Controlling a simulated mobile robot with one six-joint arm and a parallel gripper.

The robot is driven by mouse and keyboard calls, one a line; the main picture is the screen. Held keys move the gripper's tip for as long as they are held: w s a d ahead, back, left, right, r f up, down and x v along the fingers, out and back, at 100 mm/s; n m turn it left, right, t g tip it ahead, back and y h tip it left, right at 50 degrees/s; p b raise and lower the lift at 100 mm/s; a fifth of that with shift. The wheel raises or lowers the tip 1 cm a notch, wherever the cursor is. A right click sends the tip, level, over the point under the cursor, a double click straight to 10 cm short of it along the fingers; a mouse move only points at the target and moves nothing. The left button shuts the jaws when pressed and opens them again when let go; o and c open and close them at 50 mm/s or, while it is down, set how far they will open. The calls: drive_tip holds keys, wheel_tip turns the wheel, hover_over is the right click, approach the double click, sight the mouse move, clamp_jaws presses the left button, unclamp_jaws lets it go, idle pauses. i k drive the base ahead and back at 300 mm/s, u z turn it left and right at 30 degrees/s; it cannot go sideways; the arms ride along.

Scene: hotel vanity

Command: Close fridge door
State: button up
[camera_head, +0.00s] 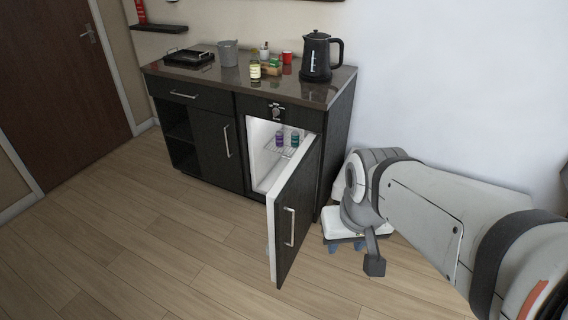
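The fridge door (296,215) stands wide open, swung out toward the front from the dark cabinet. Its outer face is black with a vertical silver handle (289,227), and its inner edge is white. The white fridge interior (262,150) shows, with a few small bottles (287,138) on a wire rack. My gripper (373,262) is at the end of my grey-white arm, to the right of the door and apart from it in the picture. Only a dark part of it shows clearly, so its opening cannot be told.
The dark counter (215,82) holds a black kettle (316,57), a grey bucket (228,53), a tray (188,57), a red cup (287,57) and bottles. A white item with blue feet (343,228) sits on the floor behind my arm. The wooden floor (150,230) left of the door is clear.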

sight(290, 200)
drive_tip(key=i, duration=0.9)
drive_tip(key=z, duration=0.9)
drive_tip(key=k, duration=1.05)
drive_tip(key=u, duration=0.95)
drive_tip(key=i, duration=1)
